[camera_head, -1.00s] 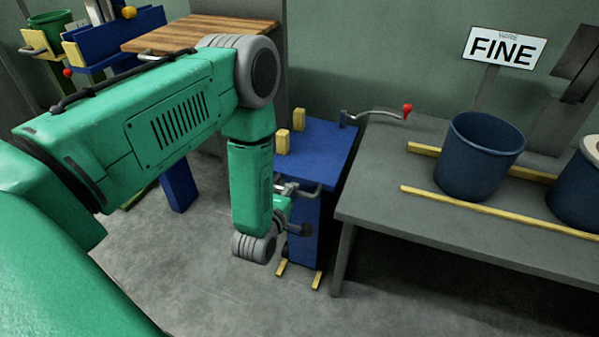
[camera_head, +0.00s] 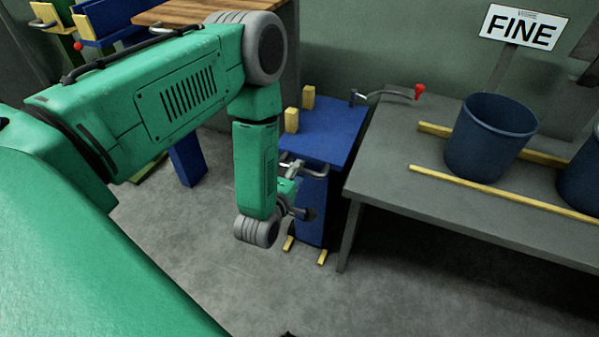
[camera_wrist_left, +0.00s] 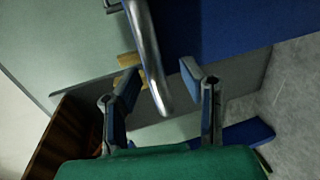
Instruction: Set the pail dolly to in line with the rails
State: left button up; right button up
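The pail dolly (camera_head: 335,128) is a blue stand left of the grey bench. It has two yellow blocks on top and a metal bar handle on its near side; the handle also shows in the left wrist view (camera_wrist_left: 148,50). Two yellow rails (camera_head: 480,187) lie on the bench, apart from the dolly. My left gripper (camera_head: 298,190) is at the dolly's handle, partly hidden by my wrist. In the left wrist view its fingers (camera_wrist_left: 160,88) are spread, with the handle's bent end between them and gaps visible. My right gripper is not in view.
A dark blue pail (camera_head: 490,138) stands on the bench by the rails, with another at the right edge. A red-knobbed crank (camera_head: 392,94) is at the bench's back left. A "FINE" sign (camera_head: 525,27) stands behind. Grey floor (camera_head: 270,290) in front is clear.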

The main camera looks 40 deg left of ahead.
pick_arm(q)
jog(key=v, duration=0.6)
jog(key=shift+s, duration=0.25)
jog(key=shift+d, duration=0.1)
